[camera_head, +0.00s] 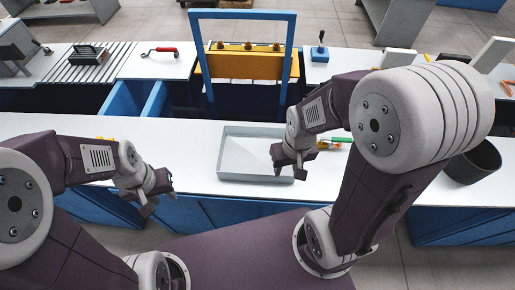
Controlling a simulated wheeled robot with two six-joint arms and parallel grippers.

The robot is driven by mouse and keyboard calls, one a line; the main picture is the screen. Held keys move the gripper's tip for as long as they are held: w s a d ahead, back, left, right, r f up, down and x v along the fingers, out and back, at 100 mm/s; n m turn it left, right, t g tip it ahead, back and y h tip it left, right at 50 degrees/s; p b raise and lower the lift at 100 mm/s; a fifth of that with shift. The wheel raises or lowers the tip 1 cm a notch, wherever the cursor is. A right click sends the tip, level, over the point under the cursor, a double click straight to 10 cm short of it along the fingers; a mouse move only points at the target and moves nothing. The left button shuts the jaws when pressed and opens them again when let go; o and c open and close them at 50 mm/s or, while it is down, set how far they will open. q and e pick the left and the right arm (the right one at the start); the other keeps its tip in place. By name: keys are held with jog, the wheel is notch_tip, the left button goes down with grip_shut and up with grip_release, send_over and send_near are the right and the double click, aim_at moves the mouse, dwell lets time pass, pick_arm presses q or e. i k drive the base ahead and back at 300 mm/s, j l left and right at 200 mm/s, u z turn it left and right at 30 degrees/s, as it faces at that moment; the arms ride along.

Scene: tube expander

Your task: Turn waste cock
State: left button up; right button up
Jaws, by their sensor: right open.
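I cannot make out for certain which thing is the waste cock. A small green and orange item (341,140) lies on the white worktop, partly hidden behind my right arm. A red-handled tool (161,51) lies on the back counter at the left. My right gripper (291,172) is open and empty, over the right side of a shallow grey tray (235,176). My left gripper (152,203) hangs by the front edge of the worktop, left of the tray. It holds nothing visible, and its jaw opening is unclear.
A blue upright frame with a yellow machine (243,62) stands behind the tray. A dark round container (473,162) stands at the right. The white worktop (195,135) left of the tray is mostly clear.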

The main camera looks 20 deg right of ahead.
aim_at(349, 140)
jog(key=z, duration=1.6)
